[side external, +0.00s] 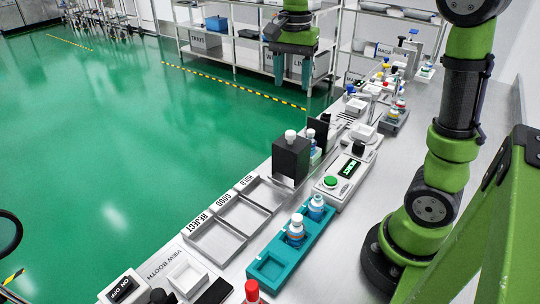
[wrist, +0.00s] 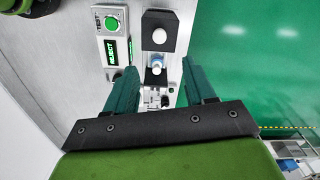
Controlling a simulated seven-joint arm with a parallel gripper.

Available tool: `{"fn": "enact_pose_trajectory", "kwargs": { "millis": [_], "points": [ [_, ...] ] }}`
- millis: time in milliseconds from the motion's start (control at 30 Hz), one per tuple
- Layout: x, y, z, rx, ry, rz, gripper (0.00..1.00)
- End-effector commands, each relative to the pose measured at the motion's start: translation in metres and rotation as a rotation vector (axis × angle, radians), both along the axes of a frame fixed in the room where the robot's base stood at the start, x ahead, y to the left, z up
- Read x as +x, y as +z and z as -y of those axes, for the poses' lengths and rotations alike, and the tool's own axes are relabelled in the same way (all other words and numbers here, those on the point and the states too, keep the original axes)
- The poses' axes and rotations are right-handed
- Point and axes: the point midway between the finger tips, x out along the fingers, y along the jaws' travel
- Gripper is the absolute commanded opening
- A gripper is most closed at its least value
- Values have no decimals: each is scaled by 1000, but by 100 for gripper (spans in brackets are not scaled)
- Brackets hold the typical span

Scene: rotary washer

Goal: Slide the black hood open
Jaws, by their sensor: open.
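The black hood (side external: 290,160) is a dark box with a white knob (side external: 290,135) on top. It stands on the bench beside the white control unit. In the wrist view the hood (wrist: 161,18) is at the top middle, ahead of my fingers, and a vial (wrist: 157,64) shows just beside it, uncovered. My gripper (side external: 293,72) is high above the bench, beyond the hood in the side view, with its teal fingers pointing down. In the wrist view my gripper (wrist: 153,80) has its fingers wide apart, with nothing between them, and is not touching the hood.
The control unit (side external: 345,178) has a green button and a display reading REJECT. A teal rack (side external: 268,270) with bottles and the trays labelled REJECT, GOOD and HOLD (side external: 215,242) lie nearer the camera. Several bottles and devices crowd the bench's far end. Air above the hood is clear.

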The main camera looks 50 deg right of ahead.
Motion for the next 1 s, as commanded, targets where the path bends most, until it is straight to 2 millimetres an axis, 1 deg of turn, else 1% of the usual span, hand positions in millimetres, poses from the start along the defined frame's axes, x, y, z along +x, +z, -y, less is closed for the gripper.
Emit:
{"fn": "enact_pose_trajectory", "kwargs": {
  "millis": [33,100,233,367,667,733,833,967,1000],
  "points": [
    [1,9,0,0,0,3,54],
    [1,18,0,0,0,2,54],
    [0,28,0,0,0,0,54],
    [0,31,0,1,0,0,54],
    [2,30,1,-6,24,8,54],
    [5,26,3,-16,75,25,54],
    [4,10,-4,-14,213,62,54],
    [-14,-4,-29,-7,452,191,54],
    [-21,-8,-38,-9,524,239,54]
  ]
}}
